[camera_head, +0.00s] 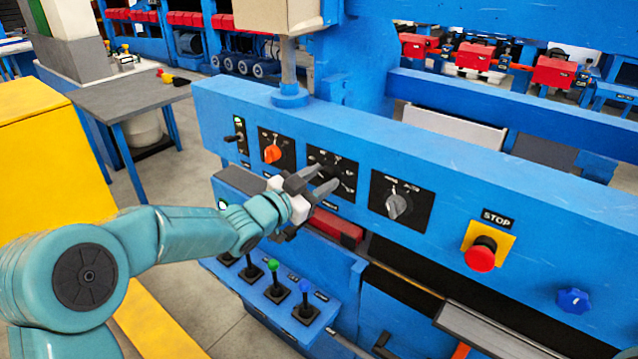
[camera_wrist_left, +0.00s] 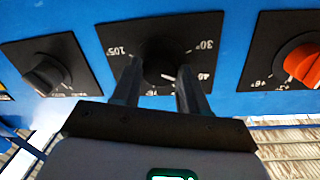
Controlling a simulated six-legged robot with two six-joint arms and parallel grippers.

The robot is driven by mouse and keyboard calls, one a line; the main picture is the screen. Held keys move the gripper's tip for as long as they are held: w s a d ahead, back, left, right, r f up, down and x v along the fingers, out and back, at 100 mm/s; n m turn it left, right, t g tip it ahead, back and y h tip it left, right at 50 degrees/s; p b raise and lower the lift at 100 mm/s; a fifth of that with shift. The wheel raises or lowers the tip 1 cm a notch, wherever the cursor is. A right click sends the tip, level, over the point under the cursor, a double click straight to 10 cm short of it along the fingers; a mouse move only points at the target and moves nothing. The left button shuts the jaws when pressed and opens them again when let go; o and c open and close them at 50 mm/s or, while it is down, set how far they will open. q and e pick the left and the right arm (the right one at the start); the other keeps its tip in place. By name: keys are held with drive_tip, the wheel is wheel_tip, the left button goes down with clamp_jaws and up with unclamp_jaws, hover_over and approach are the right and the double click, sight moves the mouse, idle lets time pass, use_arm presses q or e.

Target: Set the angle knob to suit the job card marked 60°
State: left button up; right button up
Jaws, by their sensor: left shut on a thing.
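The angle knob (camera_wrist_left: 158,68) is black and sits on a dark square dial plate with white degree marks. In the left wrist view, 105° reads at its left and 30° at its right; a mark at lower right is partly hidden by a finger. A short white line shows on the knob's lower right. My left gripper (camera_head: 312,183) has its fingers on either side of the knob and is shut on it; in the left wrist view the fingers (camera_wrist_left: 158,92) hide lower marks. I cannot make out a job card marked 60°. My right gripper is out of view.
On the blue panel, an orange knob (camera_head: 272,153) is left of the dial and a grey selector (camera_head: 397,206) is right. A red stop button (camera_head: 480,255) and a blue star knob (camera_head: 573,300) are farther right. Coloured levers (camera_head: 274,280) stand below my left arm.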

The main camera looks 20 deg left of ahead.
use_arm(q)
drive_tip(key=m+b, duration=0.3)
drive_tip(key=b, duration=0.1)
drive_tip(key=shift+f+m, duration=0.2)
drive_tip(key=shift+m, duration=0.2)
drive_tip(key=shift+d+r+m+g+y+b, duration=0.1)
drive_tip(key=shift+m+g+y+b, duration=0.05)
drive_tip(key=shift+m+b, duration=0.7)
drive_tip(key=shift+r+m+g+y+b, duration=0.15)
drive_tip(key=shift+m+b, duration=0.35)
drive_tip(key=shift+m, duration=0.55)
drive_tip(key=o, duration=1)
drive_tip(key=shift+o, duration=0.2)
drive_tip(key=shift+s, duration=0.1)
drive_tip(key=f+v, duration=0.1)
drive_tip(key=v, duration=1.5)
drive_tip(key=shift+r+p, duration=0.35)
drive_tip(key=shift+r, duration=0.1)
drive_tip(key=shift+s, duration=0.1)
